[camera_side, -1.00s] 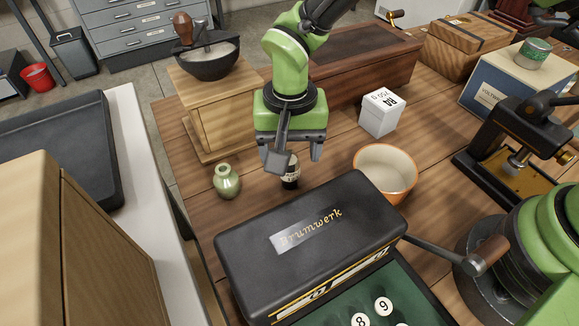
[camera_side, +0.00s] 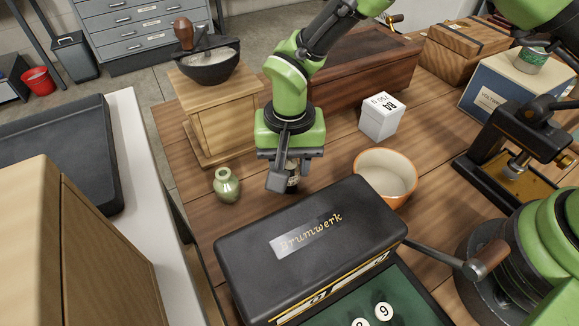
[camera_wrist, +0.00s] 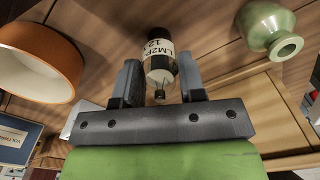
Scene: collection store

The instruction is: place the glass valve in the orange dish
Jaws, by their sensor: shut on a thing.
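The glass valve (camera_wrist: 160,58) is a dark-ended tube with a white printed band, partly legible as "LM2F". My gripper (camera_wrist: 160,85) is shut on it, a finger on each side. I cannot tell whether the valve still touches the table. The orange dish (camera_side: 386,177), cream inside and seemingly empty, stands to the right of my gripper. In the wrist view the dish (camera_wrist: 38,62) is at the left.
A small green vase (camera_side: 227,185) stands just left of my gripper; it also shows in the wrist view (camera_wrist: 268,28). A white box (camera_side: 381,118) stands behind the dish. A wooden cabinet (camera_side: 215,110) is back left.

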